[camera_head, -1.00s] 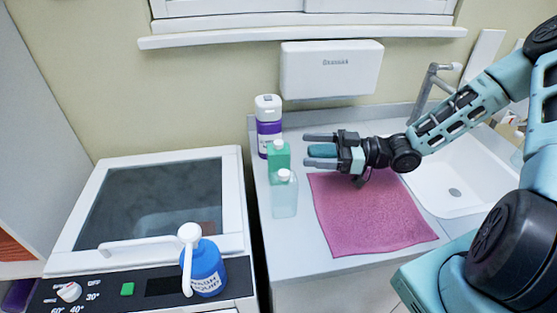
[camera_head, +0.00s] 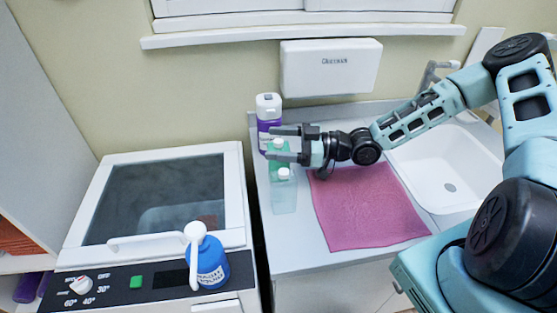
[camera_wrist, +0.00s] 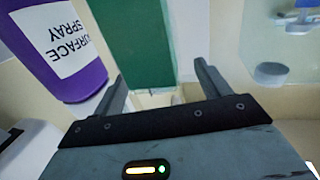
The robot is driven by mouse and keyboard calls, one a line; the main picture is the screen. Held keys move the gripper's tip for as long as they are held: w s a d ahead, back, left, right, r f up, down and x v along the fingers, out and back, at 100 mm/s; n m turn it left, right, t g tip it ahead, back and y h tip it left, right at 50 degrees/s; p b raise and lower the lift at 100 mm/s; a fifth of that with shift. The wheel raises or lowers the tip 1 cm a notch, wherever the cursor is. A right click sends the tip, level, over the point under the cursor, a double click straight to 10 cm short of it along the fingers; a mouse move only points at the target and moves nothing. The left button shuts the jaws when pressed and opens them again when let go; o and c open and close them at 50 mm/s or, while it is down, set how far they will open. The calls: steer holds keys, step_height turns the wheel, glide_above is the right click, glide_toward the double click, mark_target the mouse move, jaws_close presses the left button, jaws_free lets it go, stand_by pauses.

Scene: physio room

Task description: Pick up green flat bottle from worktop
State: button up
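The green flat bottle (camera_head: 282,160) stands on the worktop (camera_head: 288,228), partly hidden by my gripper and the clear bottle. In the wrist view the green bottle (camera_wrist: 136,38) shows as a dark green block with a lighter side, ahead of and between my fingers. My gripper (camera_head: 272,143) is open and empty, its fingers pointing left at the bottle's upper part. In the wrist view its fingertips (camera_wrist: 158,80) are spread wide. Whether they touch the bottle I cannot tell.
A purple and white surface spray (camera_head: 268,112) stands close behind the bottle, a clear pale bottle (camera_head: 284,195) close in front. A pink cloth (camera_head: 365,210) lies to the right, before the sink (camera_head: 455,165). A blue squirt bottle (camera_head: 207,262) stands on the machine at left.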

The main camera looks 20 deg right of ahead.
steer(key=c, duration=1.5)
jaws_close()
steer(key=shift+r, duration=0.1)
